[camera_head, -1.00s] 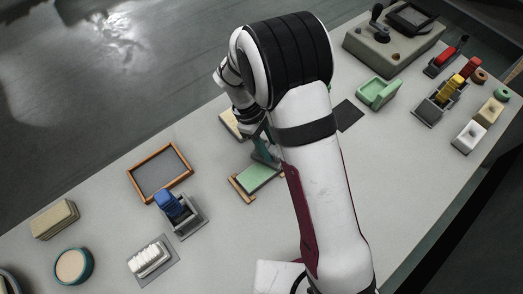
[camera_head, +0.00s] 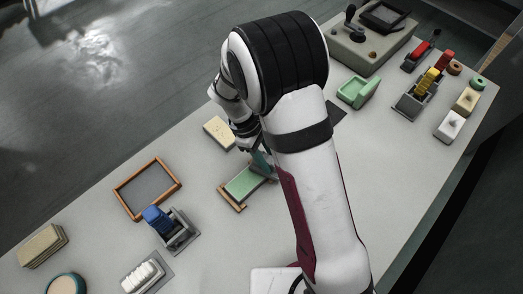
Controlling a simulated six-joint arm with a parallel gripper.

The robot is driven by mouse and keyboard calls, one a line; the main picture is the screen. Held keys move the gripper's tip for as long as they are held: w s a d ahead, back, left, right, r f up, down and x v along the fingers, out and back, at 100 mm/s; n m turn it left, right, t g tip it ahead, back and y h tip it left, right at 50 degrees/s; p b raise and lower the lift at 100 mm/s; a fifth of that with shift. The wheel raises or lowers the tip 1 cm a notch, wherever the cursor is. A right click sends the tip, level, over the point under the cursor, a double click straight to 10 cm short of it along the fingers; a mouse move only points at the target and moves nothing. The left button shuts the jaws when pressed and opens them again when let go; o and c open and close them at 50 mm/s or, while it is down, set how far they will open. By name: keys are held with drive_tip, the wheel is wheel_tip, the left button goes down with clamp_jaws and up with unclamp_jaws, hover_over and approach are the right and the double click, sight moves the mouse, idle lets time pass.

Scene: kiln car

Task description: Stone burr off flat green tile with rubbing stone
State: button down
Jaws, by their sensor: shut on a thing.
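The flat green tile (camera_head: 243,183) lies in a wooden holder (camera_head: 225,195) in the middle of the table. My gripper (camera_head: 257,150) is just above and behind the tile's right end, partly hidden by my own arm. It is shut on a dark teal block, which looks like the rubbing stone (camera_head: 263,163). The block is tilted, with its lower part at the tile's right end. I cannot tell whether it touches the tile. The burr is too small to make out.
A cream block (camera_head: 219,131) lies just behind the tile. A wood-framed tray (camera_head: 121,198) and a blue-topped tool in a grey stand (camera_head: 157,218) are to the left. Bare table lies below the tile.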

drive_tip(key=shift+s+d, duration=0.85)
drive_tip(key=shift+s, duration=0.05)
drive_tip(key=shift+s+a, duration=2.15)
drive_tip(key=shift+a, duration=0.05)
drive_tip(key=shift+s+a, duration=2.2)
wheel_tip(320, 180, up, 7)
